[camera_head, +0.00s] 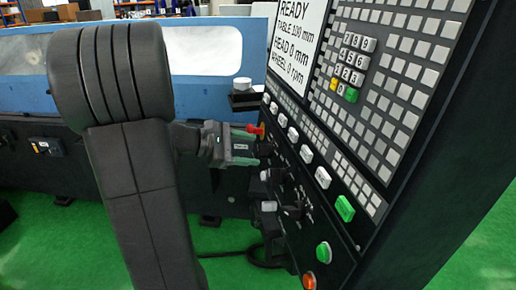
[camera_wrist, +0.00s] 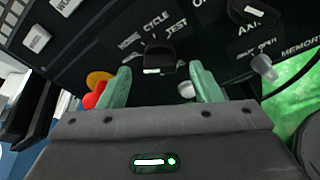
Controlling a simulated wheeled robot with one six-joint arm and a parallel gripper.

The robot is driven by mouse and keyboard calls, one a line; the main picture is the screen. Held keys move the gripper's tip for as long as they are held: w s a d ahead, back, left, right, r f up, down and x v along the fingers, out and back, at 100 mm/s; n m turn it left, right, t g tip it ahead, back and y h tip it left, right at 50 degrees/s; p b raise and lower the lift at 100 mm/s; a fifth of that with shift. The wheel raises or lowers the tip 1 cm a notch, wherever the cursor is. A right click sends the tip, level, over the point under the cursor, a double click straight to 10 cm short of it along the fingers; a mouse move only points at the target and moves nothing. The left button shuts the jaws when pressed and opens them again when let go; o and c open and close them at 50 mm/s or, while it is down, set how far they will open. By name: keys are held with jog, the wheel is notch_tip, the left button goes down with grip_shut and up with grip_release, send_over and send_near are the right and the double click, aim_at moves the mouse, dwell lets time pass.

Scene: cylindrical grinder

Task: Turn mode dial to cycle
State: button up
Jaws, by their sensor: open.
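The mode dial (camera_wrist: 160,55) is a black knob with a white mark on its near edge in the wrist view. The words CYCLE and TEST are printed above it, with a blurred word to the left. My gripper (camera_wrist: 161,70) is open, its two green fingers apart on either side of the dial's near part. I cannot tell whether either finger touches it. In the head view my gripper (camera_head: 256,146) reaches the control panel from the left, and its fingertips partly hide the dial there.
A red and yellow emergency stop (camera_wrist: 94,88) sits close beside the left finger. A white knob (camera_wrist: 187,90) shows between the fingers. The axis dial (camera_wrist: 247,12) and a grey switch (camera_wrist: 263,68) lie to the right. A green button (camera_head: 344,208) is lower on the panel.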

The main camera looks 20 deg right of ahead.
aim_at(259, 150)
jog(key=shift+x, duration=1.6)
jog(key=c, duration=1)
